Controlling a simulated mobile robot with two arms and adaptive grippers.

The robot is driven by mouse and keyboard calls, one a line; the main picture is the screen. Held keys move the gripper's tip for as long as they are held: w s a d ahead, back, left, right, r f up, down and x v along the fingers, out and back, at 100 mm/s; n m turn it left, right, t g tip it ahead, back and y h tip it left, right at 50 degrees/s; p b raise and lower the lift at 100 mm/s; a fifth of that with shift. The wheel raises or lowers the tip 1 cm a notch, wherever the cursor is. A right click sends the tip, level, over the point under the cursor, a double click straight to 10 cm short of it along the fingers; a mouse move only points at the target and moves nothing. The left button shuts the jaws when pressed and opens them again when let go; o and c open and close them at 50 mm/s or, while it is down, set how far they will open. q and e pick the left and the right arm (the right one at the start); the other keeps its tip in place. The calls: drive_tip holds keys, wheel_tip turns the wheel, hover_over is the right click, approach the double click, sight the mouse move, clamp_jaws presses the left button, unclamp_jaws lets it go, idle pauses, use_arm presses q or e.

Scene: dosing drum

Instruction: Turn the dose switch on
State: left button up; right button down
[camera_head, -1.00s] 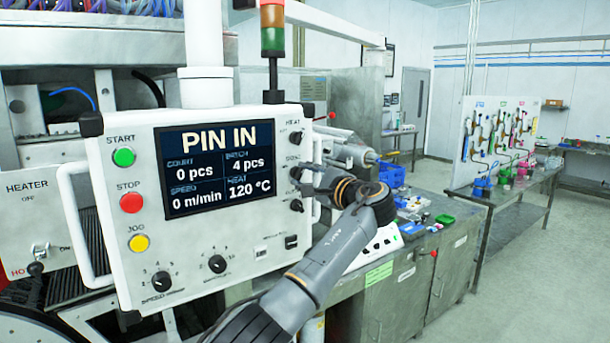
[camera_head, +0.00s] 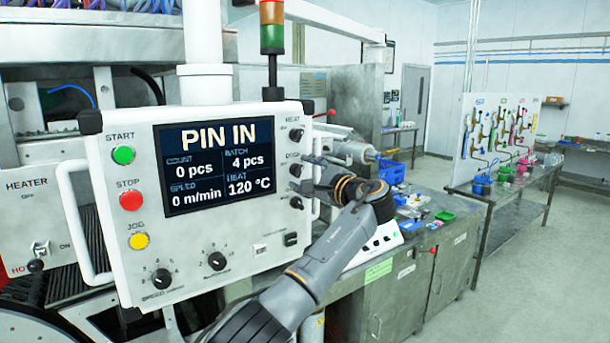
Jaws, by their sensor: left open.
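The white control panel (camera_head: 250,112) faces me, with its screen (camera_head: 218,167) reading PIN IN. The dose switch (camera_head: 295,171) is a small black knob at the panel's right side, under the DOSE label, in a column with other black knobs. My left gripper (camera_head: 312,176) is open at the panel's right edge, just right of the dose switch, its fingers pointing left. The fingertips are small and dark against the panel; I cannot tell whether they touch the knob. The knob's exact turn is too small to read. My right gripper is not in view.
A white handle bar stands at the panel's left (camera_head: 75,225). The heat knob (camera_head: 296,135) sits above the dose switch and another knob (camera_head: 296,202) below. The floor at right is clear.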

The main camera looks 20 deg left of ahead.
use_arm(q)
drive_tip(key=v, duration=1.2)
drive_tip(key=shift+f, duration=0.1)
